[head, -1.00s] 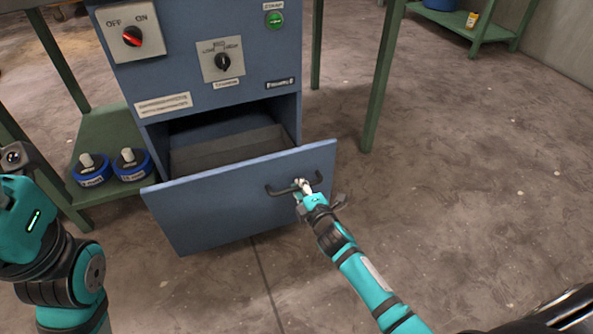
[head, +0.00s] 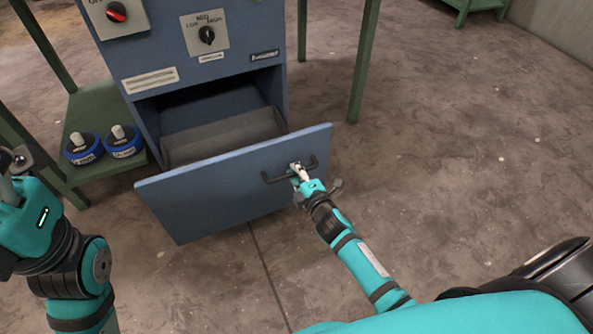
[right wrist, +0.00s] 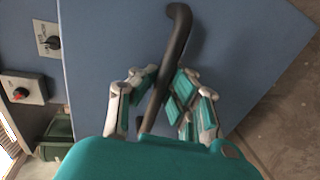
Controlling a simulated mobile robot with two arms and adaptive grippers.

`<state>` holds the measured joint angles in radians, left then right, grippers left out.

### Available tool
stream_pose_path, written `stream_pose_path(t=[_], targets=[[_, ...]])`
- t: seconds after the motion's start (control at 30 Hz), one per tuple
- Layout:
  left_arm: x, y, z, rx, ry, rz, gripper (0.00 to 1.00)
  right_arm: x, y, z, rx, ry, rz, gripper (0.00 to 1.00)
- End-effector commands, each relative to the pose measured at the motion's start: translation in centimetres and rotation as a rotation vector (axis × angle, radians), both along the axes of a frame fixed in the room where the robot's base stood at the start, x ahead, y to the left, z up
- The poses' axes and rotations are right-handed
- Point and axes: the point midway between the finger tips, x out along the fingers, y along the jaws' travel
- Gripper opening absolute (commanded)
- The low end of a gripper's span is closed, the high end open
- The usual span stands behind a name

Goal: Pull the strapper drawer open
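The strapper drawer (head: 215,197) is blue and stands pulled out from the blue cabinet, with its grey inside showing. Its dark bar handle (head: 277,178) is on the front panel; in the right wrist view the handle (right wrist: 178,40) runs between my fingers. My right gripper (head: 297,170) is at the handle, with one finger on each side of the bar. In the right wrist view my right gripper (right wrist: 156,92) looks closed in around the handle. My left gripper (head: 12,172) is at the left edge, partly cut off, away from the drawer.
The blue cabinet (head: 165,40) has a red switch (head: 116,12) and a black dial (head: 207,35). Two blue rolls (head: 84,148) sit on a green shelf (head: 95,108) at the left. Green table legs stand beside the cabinet. The floor to the right is clear.

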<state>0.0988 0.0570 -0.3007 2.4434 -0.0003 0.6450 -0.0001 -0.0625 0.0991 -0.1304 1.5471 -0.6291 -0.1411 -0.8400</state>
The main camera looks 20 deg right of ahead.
Motion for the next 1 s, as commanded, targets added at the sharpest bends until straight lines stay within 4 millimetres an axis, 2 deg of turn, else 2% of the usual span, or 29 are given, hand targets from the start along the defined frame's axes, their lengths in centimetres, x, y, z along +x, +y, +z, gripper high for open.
stream_pose_path(t=[0.03, 0.2, 0.47, 0.57, 0.67, 1.0], targets=[[0.0, 0.0, 0.0, 0.000, 0.000, 0.000, 0.63, 0.0, 0.0, 0.0, 0.000, 0.000, 0.000, 0.16], [0.0, 0.0, 0.0, 0.000, 0.000, 0.000, 0.63, 0.0, 0.0, 0.0, 0.000, 0.000, 0.000, 0.36], [0.2, 0.0, -0.1, 0.002, 0.007, 0.002, 0.63, -0.1, 0.0, 0.0, 0.001, 0.001, 0.001, 0.36], [0.2, 0.0, -0.1, 0.002, 0.006, 0.001, 0.63, -0.9, 0.0, 0.0, 0.001, 0.002, 0.001, 0.36], [0.1, 0.0, 0.0, 0.001, 0.005, 0.001, 0.63, -2.4, 0.0, 0.3, 0.000, 0.003, 0.001, 0.36], [0.1, 0.0, 0.0, 0.001, 0.002, 0.000, 0.63, -9.3, -0.3, 1.8, 0.000, 0.003, 0.001, 0.36]])
